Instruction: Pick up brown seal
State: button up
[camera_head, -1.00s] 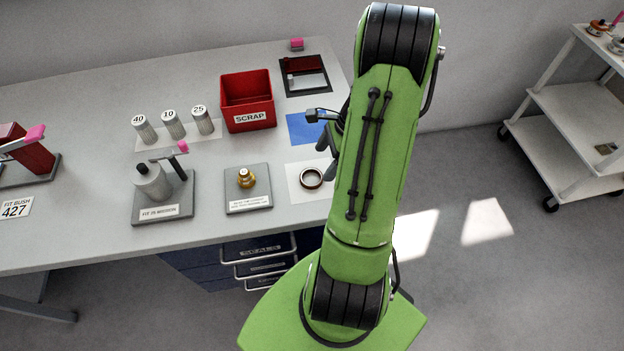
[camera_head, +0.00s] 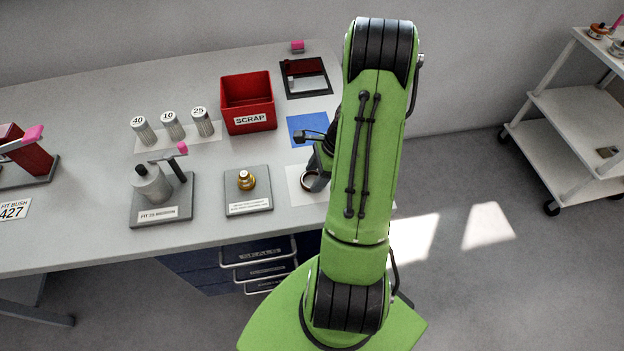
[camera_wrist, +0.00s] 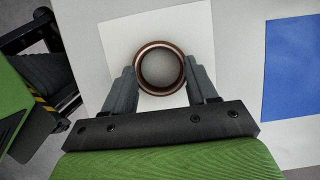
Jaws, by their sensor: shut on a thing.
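The brown seal (camera_wrist: 141,83) is a ring with a dark brown rim and an open middle. In the wrist view it lies over a white sheet between the two fingers of my gripper (camera_wrist: 161,82), which touch its left and right sides. My gripper is shut on it. In the head view the seal (camera_head: 308,182) shows only in part at the right of the bench, behind my gripper and arm. I cannot tell whether the seal is lifted off the sheet.
A blue mat (camera_head: 303,126) lies behind the white sheet (camera_head: 297,196). A grey plate with a brass part (camera_head: 246,180) stands to the left. A white cart (camera_head: 575,130) stands at the right.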

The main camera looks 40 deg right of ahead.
notch_tip(320, 180, up, 10)
jog(key=shift+r+p, duration=0.1)
jog(key=shift+p, duration=0.95)
jog(key=shift+c, duration=0.2)
